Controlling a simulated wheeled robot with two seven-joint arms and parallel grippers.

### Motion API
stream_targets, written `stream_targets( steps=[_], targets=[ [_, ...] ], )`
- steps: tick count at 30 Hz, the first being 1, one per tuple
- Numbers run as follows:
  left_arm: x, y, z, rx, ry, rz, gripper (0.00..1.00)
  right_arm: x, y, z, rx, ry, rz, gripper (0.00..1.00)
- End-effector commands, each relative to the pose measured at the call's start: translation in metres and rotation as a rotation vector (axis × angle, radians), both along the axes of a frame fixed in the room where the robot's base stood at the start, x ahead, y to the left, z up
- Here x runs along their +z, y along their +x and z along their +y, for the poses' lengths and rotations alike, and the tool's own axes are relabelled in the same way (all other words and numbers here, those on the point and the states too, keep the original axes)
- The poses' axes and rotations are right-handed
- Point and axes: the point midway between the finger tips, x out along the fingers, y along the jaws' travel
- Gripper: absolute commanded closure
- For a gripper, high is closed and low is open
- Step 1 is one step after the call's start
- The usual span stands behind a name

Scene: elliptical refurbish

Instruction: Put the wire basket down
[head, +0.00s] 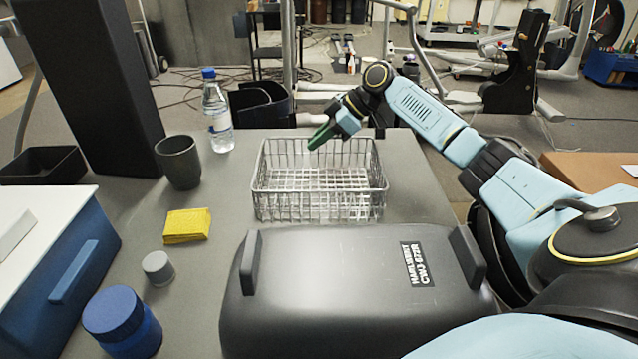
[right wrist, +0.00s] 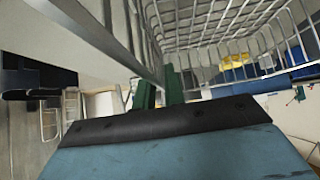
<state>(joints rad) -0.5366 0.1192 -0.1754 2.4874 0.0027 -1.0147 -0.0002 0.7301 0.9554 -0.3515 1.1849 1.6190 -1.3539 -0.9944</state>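The wire basket (head: 262,190) is a silver wire-mesh basket, empty and roughly level over the back middle of the grey table. I cannot tell whether its base touches the table. My right gripper (head: 320,138) reaches its far rim from the right. In the right wrist view the green fingers (right wrist: 160,92) lie close on either side of the rim, and the basket's wires (right wrist: 215,25) fill the top right. The gripper looks shut on the rim. My left gripper is out of view.
A yellow cloth (head: 187,224), grey cap (head: 158,267) and blue jar (head: 122,322) lie left. A large dark case (head: 340,290) fills the front. Table space right of the basket is clear.

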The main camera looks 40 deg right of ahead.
Motion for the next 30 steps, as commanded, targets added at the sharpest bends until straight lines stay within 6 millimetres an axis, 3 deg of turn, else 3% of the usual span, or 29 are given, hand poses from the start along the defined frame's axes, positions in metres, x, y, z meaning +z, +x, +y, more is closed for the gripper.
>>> stream_targets(
  steps=[3,30],
  targets=[
    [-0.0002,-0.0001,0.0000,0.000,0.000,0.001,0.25,-0.0001,-0.0001,-0.0002,0.000,0.000,0.000,1.00],
    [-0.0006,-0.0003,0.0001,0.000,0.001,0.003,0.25,-0.0004,-0.0004,-0.0004,0.000,-0.002,0.001,1.00]
  ],
)
